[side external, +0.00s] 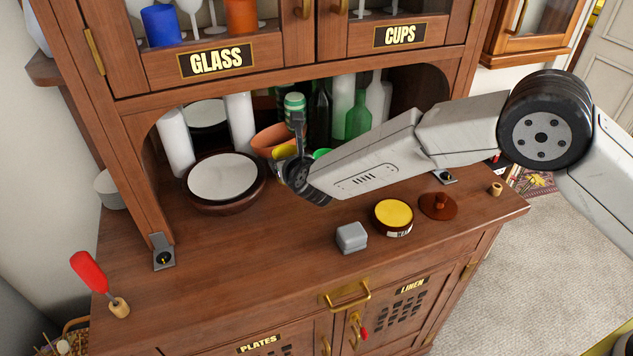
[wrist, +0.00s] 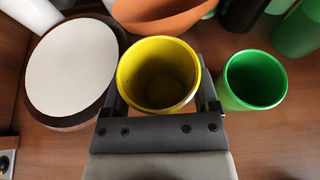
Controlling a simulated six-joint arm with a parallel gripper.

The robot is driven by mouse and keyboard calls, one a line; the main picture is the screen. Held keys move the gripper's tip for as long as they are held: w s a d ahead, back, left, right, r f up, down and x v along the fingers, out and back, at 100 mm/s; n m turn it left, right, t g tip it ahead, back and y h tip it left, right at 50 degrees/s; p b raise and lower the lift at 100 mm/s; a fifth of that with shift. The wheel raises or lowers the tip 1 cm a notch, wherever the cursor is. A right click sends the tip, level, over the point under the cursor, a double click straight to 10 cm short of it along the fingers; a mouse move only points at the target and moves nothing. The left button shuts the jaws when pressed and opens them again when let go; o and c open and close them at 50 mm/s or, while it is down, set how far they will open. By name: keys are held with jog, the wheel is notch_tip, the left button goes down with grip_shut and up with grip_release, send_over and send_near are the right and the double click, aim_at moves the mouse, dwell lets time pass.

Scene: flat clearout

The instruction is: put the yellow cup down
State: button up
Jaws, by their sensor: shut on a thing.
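The yellow cup (wrist: 158,82) is in my gripper (wrist: 160,108) in the wrist view, its open mouth facing the camera and its inside empty. The two fingers sit on either side of the cup. In the side view my gripper (side external: 296,150) reaches into the cabinet's open alcove, and only a part of the yellow cup (side external: 285,153) shows beside it. I cannot tell whether the cup's base touches the wood.
A green cup (wrist: 254,79) stands close on the right. A dark round dish with a white top (wrist: 72,66) is close on the left. An orange bowl (side external: 272,139) and green bottles (side external: 358,117) are behind. A yellow-lidded tin (side external: 393,214) and grey box (side external: 351,237) stand in front.

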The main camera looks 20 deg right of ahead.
jog(key=shift+w+f, duration=0.1)
jog(key=shift+f, duration=1.5)
jog(key=shift+f, duration=0.1)
jog(key=o, duration=1.2)
jog(key=shift+c, duration=0.2)
jog(key=shift+s+r, duration=0.25)
jog(key=shift+s, duration=0.05)
jog(key=v, duration=1.1)
jog(key=shift+s, duration=0.15)
jog(key=shift+r, duration=0.1)
